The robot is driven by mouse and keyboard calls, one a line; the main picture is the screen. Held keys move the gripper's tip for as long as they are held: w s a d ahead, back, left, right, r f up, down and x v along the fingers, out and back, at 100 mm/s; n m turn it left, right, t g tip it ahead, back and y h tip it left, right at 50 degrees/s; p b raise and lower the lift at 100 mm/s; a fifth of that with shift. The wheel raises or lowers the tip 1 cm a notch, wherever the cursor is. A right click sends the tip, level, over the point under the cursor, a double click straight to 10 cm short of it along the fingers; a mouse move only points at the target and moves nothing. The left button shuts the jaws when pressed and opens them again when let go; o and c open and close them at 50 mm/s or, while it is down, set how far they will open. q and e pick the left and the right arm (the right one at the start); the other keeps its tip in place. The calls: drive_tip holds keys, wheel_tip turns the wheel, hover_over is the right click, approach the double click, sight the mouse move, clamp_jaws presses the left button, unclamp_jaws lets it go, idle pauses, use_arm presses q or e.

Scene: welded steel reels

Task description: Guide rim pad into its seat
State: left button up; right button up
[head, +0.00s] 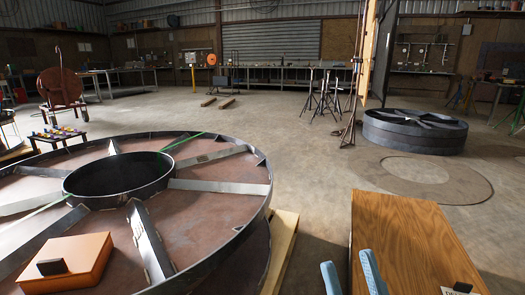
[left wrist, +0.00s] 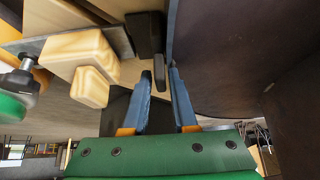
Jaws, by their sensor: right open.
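A small dark grey pad (left wrist: 159,72) shows in the left wrist view, beside a large dark curved steel surface. The blue fingers of my left gripper (left wrist: 161,80) stand apart on either side of its near end. I cannot tell whether they touch it. A black block (left wrist: 145,35) lies just beyond the pad. In the head view the big steel reel (head: 215,205) lies flat at the left, with spokes and a round hub.
The wooden bench (head: 405,235) stands at the right. An orange box (head: 80,255) with a black block on it is at lower left. A pale wooden block (left wrist: 90,87) is close left of the left fingers.

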use_arm(q)
drive_tip(key=shift+p+v, duration=1.2)
drive_tip(key=shift+v, duration=0.55)
drive_tip(key=o, duration=0.6)
drive_tip(key=shift+c, duration=0.2)
drive_tip(key=o, duration=0.5)
